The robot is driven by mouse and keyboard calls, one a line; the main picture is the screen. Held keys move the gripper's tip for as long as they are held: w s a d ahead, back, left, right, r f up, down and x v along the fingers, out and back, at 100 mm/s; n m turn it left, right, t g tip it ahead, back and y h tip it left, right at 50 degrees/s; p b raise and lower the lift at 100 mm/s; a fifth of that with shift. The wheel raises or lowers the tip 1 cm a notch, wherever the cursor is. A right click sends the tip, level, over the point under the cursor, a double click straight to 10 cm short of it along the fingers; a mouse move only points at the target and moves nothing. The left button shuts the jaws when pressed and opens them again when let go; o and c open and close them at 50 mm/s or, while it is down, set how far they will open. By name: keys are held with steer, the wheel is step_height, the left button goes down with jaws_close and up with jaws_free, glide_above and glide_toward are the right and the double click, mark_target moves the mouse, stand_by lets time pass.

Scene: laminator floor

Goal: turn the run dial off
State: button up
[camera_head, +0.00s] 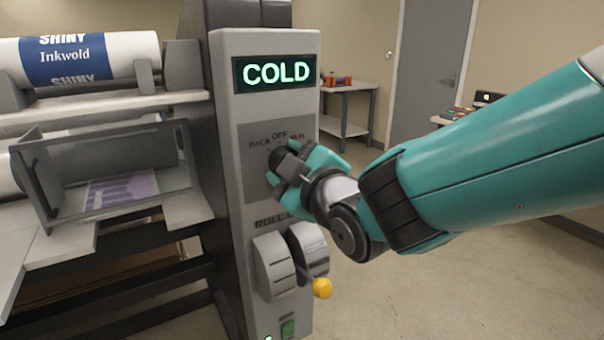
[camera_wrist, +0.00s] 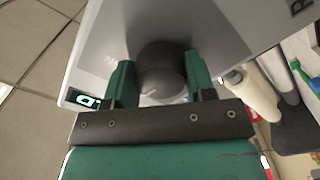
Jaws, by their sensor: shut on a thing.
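The run dial (camera_wrist: 163,75) is a dark round knob on the grey control panel (camera_head: 254,185), below a green-lit display (camera_head: 276,73) that reads COLD. In the wrist view the knob sits between the two green fingers of my gripper (camera_wrist: 160,82), with a short white mark on its near edge. My gripper is shut on the dial. In the head view my gripper (camera_head: 280,165) covers most of the dial and its lower labels. The words OFF and BACK show above and to the left of it. I cannot tell which setting the dial points to.
Below the dial is a roller lever with a yellow knob (camera_head: 322,288), and a green switch (camera_head: 288,328) lower down. The laminator's rolls (camera_head: 90,60) and grey guard (camera_head: 110,170) are at left. A side table (camera_head: 350,110) stands behind. The floor at right is clear.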

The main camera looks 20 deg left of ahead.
steer(key=shift+n, duration=0.7)
steer(key=o, duration=0.9)
steer(key=shift+o, duration=0.2)
steer(key=shift+b, duration=0.3)
steer(key=b+v, duration=0.3)
steer(key=v, duration=1.4)
steer(key=shift+b, duration=0.35)
steer(key=shift+s+d, duration=0.1)
steer(key=shift+d, duration=0.1)
